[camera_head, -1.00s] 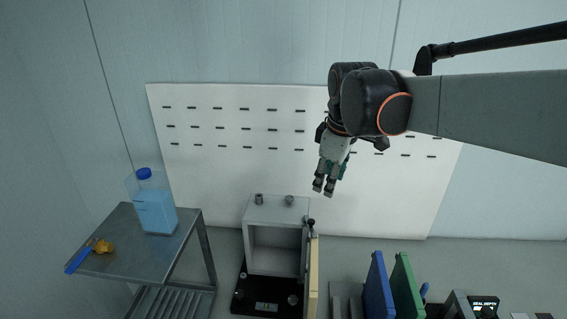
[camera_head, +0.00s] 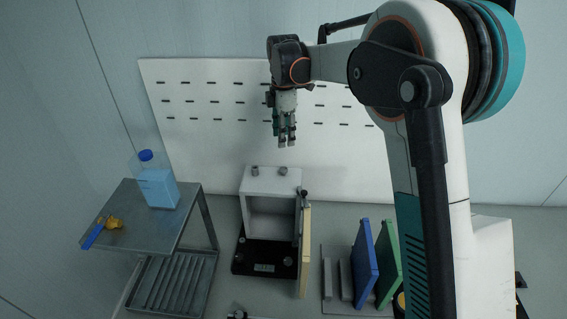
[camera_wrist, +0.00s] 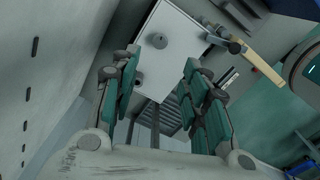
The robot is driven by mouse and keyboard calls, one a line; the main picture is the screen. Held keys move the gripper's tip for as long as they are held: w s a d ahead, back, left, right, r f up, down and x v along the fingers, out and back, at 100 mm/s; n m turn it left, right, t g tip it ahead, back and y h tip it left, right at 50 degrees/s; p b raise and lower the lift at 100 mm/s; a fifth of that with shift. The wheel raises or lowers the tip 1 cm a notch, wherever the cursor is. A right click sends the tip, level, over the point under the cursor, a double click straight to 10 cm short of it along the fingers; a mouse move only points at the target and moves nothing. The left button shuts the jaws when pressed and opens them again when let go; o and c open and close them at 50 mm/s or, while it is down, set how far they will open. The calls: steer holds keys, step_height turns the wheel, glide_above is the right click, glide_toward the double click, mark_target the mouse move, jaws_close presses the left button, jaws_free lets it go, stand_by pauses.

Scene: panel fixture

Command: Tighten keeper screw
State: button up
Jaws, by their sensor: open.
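A grey box fixture (camera_head: 266,181) with an open front stands on a black base. Two small round metal knobs sit on its top, a left one (camera_head: 255,170) and a right one (camera_head: 283,170). A dark latch part (camera_head: 303,194) is at the top of the yellow-edged door (camera_head: 305,250), on the box's right. I cannot tell which part is the keeper screw.
A blue panel (camera_head: 364,265) and a green panel (camera_head: 387,262) stand at right. A white slotted board (camera_head: 210,125) is behind the box.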

mark_target(284, 169)
step_height(284, 169, down, 12)
steer(key=shift+f+b, duration=0.25)
steer(key=shift+b, duration=0.05)
jaws_close()
